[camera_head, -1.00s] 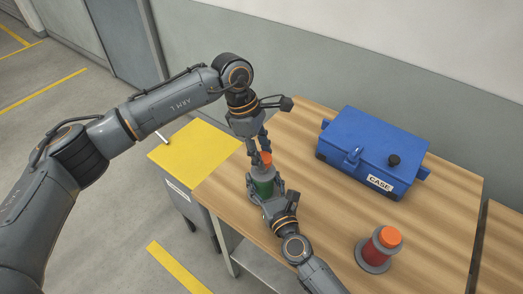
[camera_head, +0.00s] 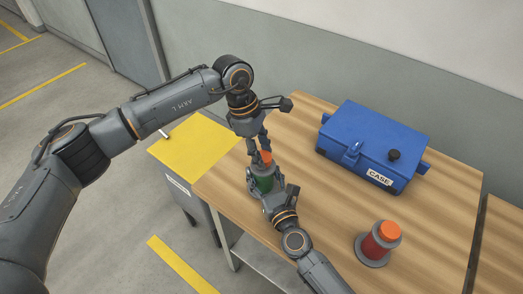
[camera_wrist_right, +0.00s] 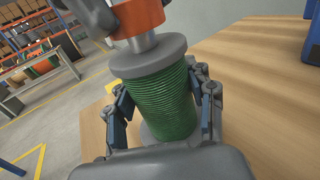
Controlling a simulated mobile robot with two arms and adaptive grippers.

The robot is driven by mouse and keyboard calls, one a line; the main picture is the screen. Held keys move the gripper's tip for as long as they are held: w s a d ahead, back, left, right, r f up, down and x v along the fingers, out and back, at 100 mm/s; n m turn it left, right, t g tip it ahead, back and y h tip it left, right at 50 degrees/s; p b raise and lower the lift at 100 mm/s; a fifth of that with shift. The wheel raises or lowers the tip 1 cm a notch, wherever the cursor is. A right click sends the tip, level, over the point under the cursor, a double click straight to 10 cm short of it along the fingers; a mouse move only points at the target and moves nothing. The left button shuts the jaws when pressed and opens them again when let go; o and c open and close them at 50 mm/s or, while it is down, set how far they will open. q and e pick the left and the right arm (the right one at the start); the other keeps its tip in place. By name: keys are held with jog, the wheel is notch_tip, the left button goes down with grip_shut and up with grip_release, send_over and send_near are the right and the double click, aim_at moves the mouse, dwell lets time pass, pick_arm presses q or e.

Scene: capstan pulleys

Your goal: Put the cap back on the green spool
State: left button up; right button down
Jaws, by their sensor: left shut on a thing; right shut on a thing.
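The green spool (camera_head: 265,184) stands upright near the table's left edge. In the right wrist view, its green winding (camera_wrist_right: 160,105) sits between grey flanges, with a bare grey stem on top. My right gripper (camera_head: 268,195) is shut around the spool, one finger on each side of the winding. The orange cap (camera_head: 266,158) is in my left gripper (camera_head: 260,151), which is shut on it from above. In the right wrist view, the cap (camera_wrist_right: 138,20) is over the stem, with part of the stem showing below it. I cannot tell whether the stem's tip is inside the cap.
A red spool (camera_head: 376,247) with an orange cap stands at the table's front right. A blue case (camera_head: 370,140) lies at the back. The wooden table (camera_head: 310,175) is clear between them. A cabinet with a yellow top (camera_head: 196,148) stands to the left.

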pick_arm(q)
jog(key=shift+f, duration=0.6)
jog(key=m, duration=0.3)
jog(key=m+g+y, duration=0.1)
jog(key=m, duration=0.2)
jog(key=shift+w+d+m+g, duration=0.1)
jog(key=shift+w+m+g, duration=0.05)
jog(key=shift+m+g, duration=0.2)
jog(key=m+y, duration=0.1)
jog(key=m, duration=0.4)
jog(key=shift+d+m+g, duration=0.1)
jog(key=shift+m+g, duration=0.15)
jog(key=m+y, duration=0.1)
jog(key=m, duration=0.2)
jog(key=m+y, duration=0.1)
jog(key=m, duration=0.1)
jog(key=shift+d+m, duration=0.1)
jog(key=shift+m, duration=0.3)
jog(key=m+t+y, duration=0.1)
jog(key=m, duration=0.4)
jog(key=shift+m, duration=0.4)
jog(key=o, duration=0.8)
jog(key=shift+o, duration=0.2)
